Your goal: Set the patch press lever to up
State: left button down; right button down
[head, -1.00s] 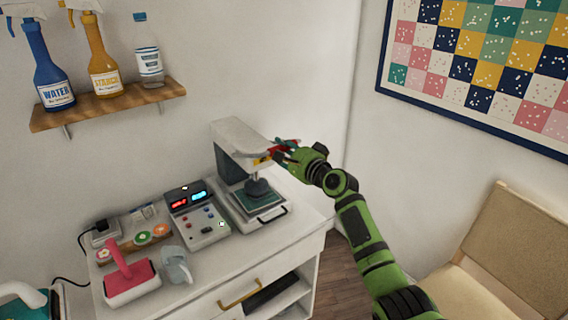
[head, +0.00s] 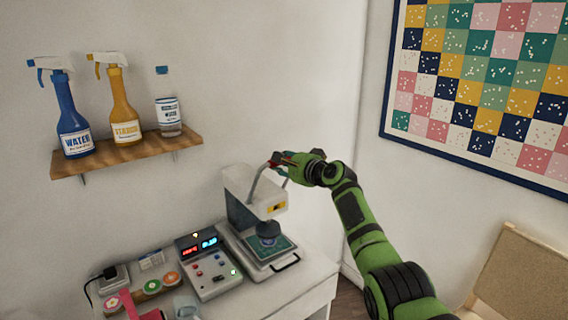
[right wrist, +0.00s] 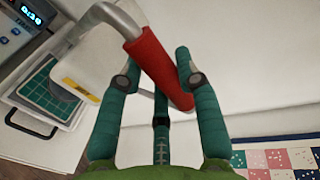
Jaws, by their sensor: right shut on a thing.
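The patch press (head: 240,190) is a white machine at the right of the cabinet top, with its dark round head (head: 266,228) over a green pad. Its lever (head: 259,179) is a grey bar rising above the top of the press, with a red grip (right wrist: 150,65) at its end. My right gripper (head: 284,163) is at the raised end of the lever. In the right wrist view its teal fingers (right wrist: 158,78) are shut around the red grip. Part of the grip is hidden by the fingers. My left gripper is not in view.
A control box (head: 208,267) with lit displays stands left of the press. A wooden shelf (head: 125,152) with bottles hangs on the wall at left. A patchwork picture (head: 480,85) hangs at right, above a beige chair (head: 515,275).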

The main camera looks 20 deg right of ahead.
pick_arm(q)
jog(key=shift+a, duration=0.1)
pick_arm(e)
jog(key=shift+r, duration=0.6)
jog(key=c, duration=0.8)
grip_release()
jog(key=shift+w, duration=0.15)
jog(key=shift+c, duration=0.2)
jog(key=shift+w+f, duration=0.1)
jog(key=shift+f, duration=0.05)
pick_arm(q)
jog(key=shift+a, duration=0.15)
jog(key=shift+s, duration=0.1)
pick_arm(e)
jog(key=shift+a, duration=0.15)
jog(key=shift+f, duration=0.1)
jog(key=v, duration=1.2)
